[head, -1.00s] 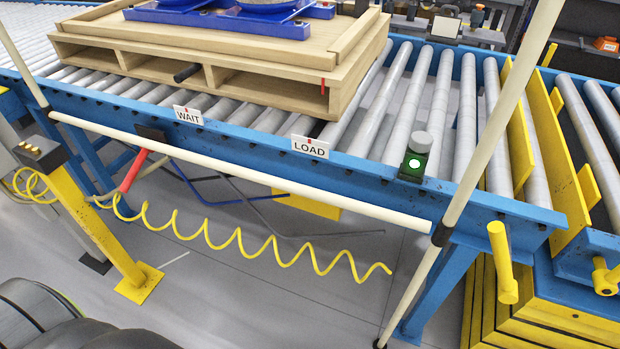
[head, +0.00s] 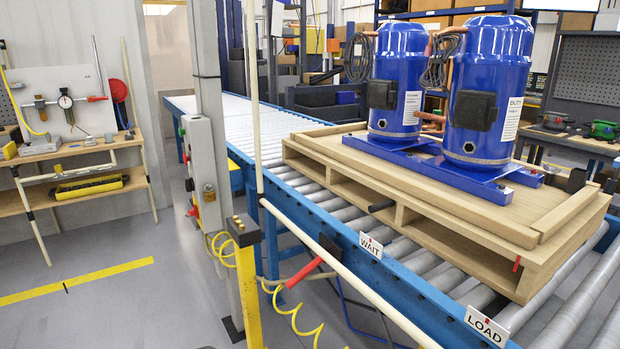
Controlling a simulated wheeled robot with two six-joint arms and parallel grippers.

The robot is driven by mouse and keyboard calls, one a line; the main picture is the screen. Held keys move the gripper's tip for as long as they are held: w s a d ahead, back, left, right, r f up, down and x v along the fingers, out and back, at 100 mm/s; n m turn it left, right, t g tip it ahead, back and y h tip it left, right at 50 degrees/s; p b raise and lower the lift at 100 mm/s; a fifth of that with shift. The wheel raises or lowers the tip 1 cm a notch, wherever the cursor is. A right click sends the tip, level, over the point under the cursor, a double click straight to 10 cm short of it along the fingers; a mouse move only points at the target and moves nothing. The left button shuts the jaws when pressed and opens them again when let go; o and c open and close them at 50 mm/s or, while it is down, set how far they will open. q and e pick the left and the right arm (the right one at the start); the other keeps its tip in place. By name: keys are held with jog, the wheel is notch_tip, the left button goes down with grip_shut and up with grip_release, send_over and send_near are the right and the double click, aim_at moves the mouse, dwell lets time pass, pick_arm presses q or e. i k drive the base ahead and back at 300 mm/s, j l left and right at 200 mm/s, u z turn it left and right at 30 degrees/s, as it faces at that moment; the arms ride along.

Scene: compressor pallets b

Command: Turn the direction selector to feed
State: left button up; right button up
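I cannot make out the direction selector for certain. A tall grey control box (head: 201,165) is fixed to a post left of the roller conveyor, with small controls on its front and side too small to read. A yellow pedestal (head: 247,295) stands in front of it, with a dark block (head: 243,230) carrying small yellowish knobs or buttons on top. A red-handled lever (head: 305,274) sits at the conveyor's near side. Neither of my grippers is in view.
The roller conveyor's blue rail (head: 330,240) runs back to the left, with WAIT (head: 370,245) and LOAD (head: 486,325) signs. Two blue compressors (head: 488,85) stand on a wooden pallet (head: 400,195). A yellow coiled hose (head: 297,320) hangs low. Floor at left (head: 130,300) is clear.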

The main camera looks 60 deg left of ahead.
aim_at(189, 185)
jog(key=u, duration=2.6)
jog(key=z, duration=0.35)
jog(key=i+j+z, duration=0.4)
jog(key=i, duration=0.15)
jog(key=i+j+z, duration=0.4)
jog(key=i+j, duration=0.1)
